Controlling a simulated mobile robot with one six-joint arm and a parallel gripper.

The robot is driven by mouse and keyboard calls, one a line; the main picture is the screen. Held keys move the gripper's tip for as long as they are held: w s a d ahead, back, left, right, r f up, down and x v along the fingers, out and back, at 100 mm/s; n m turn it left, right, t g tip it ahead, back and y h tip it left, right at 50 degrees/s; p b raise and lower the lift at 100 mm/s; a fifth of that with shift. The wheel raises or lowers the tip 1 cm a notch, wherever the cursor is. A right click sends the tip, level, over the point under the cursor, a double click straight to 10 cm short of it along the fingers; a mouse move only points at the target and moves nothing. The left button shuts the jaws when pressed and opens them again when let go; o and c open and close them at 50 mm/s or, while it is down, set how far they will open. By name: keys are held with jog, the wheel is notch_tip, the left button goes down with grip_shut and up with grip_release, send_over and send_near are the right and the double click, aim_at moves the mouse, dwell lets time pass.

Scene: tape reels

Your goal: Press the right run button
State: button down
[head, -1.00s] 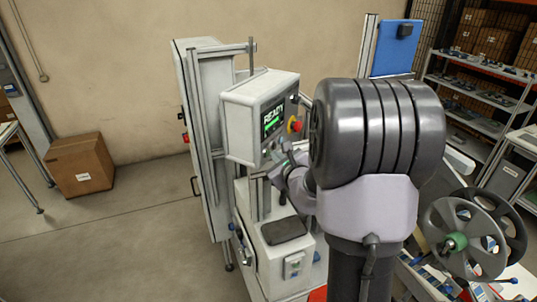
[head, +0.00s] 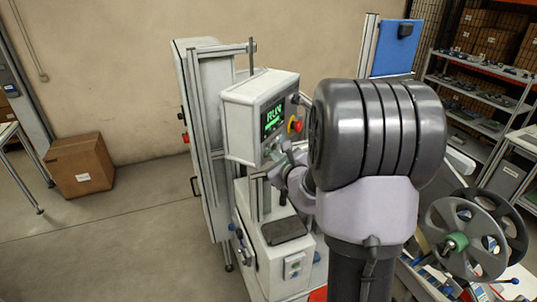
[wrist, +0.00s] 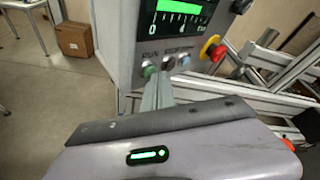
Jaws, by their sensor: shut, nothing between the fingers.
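The control box (head: 240,125) carries a lit screen (head: 272,117) on its front; the screen also shows in the wrist view (wrist: 180,12) with a green bar and a scale. Below it, in the wrist view, a green button (wrist: 149,70) sits under a label reading RUN. A dark round control (wrist: 169,64) and a pale button (wrist: 184,60) are to its right. My gripper (wrist: 157,82) is shut and empty, its tips just below and right of the green button. I cannot tell whether they touch it. In the head view my wrist partly hides the buttons.
A red emergency stop (wrist: 213,49) on a yellow base is on the panel's right side. Aluminium rails (wrist: 265,95) run right of the panel. A machine base (head: 285,262) stands below the box. A reel (head: 465,240) is at right. Floor at left is open around a cardboard box (head: 80,165).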

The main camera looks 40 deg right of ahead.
jog(key=shift+s+d, duration=0.25)
jog(key=shift+s, duration=0.3)
jog(key=shift+s+d+b, duration=0.15)
jog(key=shift+s+d, duration=0.2)
jog(key=shift+s, duration=0.4)
jog(key=shift+s+d+b, duration=0.15)
jog(key=shift+s+d, duration=0.15)
jog(key=shift+s, duration=0.45)
jog(key=shift+s+d+b, duration=0.15)
jog(key=shift+s+d, duration=0.2)
jog(key=shift+s, duration=0.4)
